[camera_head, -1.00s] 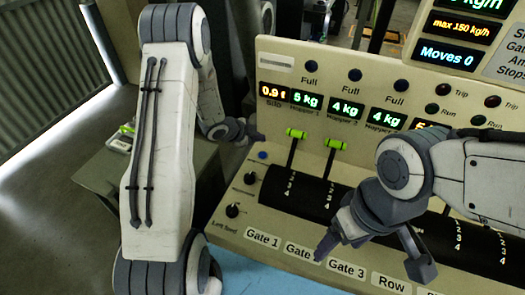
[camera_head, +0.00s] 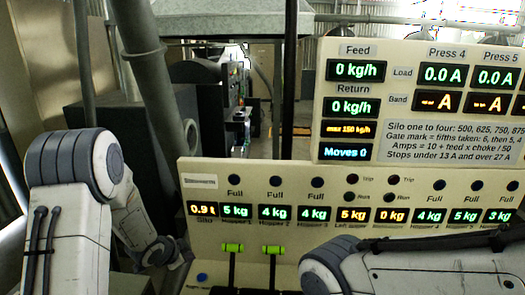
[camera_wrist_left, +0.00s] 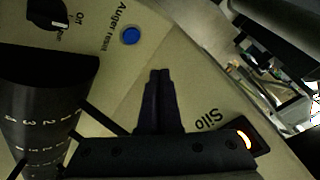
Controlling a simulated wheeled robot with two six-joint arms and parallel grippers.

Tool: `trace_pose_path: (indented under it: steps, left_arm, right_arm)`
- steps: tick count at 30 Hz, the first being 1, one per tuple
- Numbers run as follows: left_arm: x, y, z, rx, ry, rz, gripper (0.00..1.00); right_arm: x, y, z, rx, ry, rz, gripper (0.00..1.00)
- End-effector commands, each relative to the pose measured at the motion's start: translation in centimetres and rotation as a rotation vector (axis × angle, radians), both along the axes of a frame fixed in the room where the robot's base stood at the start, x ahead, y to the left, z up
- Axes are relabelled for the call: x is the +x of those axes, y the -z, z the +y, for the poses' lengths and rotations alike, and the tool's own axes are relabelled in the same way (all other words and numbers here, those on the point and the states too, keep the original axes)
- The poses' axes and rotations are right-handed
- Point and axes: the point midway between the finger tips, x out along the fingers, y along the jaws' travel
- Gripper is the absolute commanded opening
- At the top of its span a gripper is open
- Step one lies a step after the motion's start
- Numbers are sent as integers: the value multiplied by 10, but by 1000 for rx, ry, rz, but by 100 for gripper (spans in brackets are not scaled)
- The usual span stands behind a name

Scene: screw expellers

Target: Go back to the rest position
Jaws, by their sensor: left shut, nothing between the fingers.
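My left arm comes in at the left of the head view, and my left gripper (camera_head: 184,252) is at the left edge of the control panel (camera_head: 300,182), left of the gate levers. In the left wrist view its two fingers (camera_wrist_left: 158,74) are together and empty, over the bare panel near the Silo label. The first green lever handle (camera_head: 232,247) and the second green lever handle (camera_head: 274,249) stand apart from it. My right arm (camera_head: 350,268) crosses the lower right of the head view; its gripper is outside the frame.
A display board (camera_head: 350,102) stands above the panel and reads Moves 0. In the left wrist view a blue button (camera_wrist_left: 131,35), a black knob (camera_wrist_left: 47,14) and a numbered drum (camera_wrist_left: 35,120) lie left of the fingers. A grey pipe (camera_head: 150,85) rises behind my left arm.

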Motion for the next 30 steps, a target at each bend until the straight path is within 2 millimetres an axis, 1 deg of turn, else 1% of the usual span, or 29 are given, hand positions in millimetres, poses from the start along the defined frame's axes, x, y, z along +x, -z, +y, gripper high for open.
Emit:
trace_pose_path:
  steps: [1,2,4,5,6,8,9,11,12,13,14,15,17,18,20,21,25,27,30]
  left_arm:
    - [-13,-20,-3,-8,-102,34,0]
    - [-24,-28,-3,-18,-174,65,0]
    - [-55,-44,-8,-56,-338,138,0]
    - [-69,-49,-11,-75,-403,171,0]
    - [-89,-56,-16,-103,-485,212,0]
    - [-118,-64,-24,-147,-598,275,0]
    - [-138,-68,-31,-178,-668,318,0]
    - [-168,-73,-44,-230,-767,384,0]
    - [-188,-77,-53,-264,-826,431,0]
    - [-203,-79,-60,-289,-867,467,0]
    - [-210,-79,-72,-289,-853,490,0]
    - [-215,-80,-89,-267,-791,506,0]
    - [-227,-84,-111,-240,-716,536,0]
    - [-236,-86,-124,-220,-666,555,0]
    - [-253,-90,-144,-193,-589,583,0]
    - [-265,-93,-155,-173,-539,602,0]
    - [-304,-101,-182,-110,-391,657,0]
    - [-320,-105,-190,-83,-335,678,0]
    - [-334,-108,-194,-59,-286,695,0]
  right_arm:
    - [0,0,0,0,0,0,79]
    - [0,0,0,0,0,0,79]
    - [0,0,0,0,0,0,79]
    - [0,0,0,0,0,0,79]
    - [0,0,0,0,0,0,79]
    - [0,0,0,0,0,0,79]
    - [0,0,0,0,0,0,79]
    - [0,0,0,0,0,0,79]
    - [0,0,0,0,0,0,79]
    - [0,0,0,0,0,0,79]
    - [0,3,0,0,0,0,79]
    - [0,7,0,0,0,0,79]
    - [0,10,0,0,0,0,79]
    - [0,12,0,0,-1,0,79]
    - [0,16,0,0,-1,0,79]
    - [0,18,0,0,-1,0,79]
    - [0,24,0,0,-1,0,79]
    - [0,26,0,0,-1,0,79]
    - [0,27,0,0,-2,0,79]
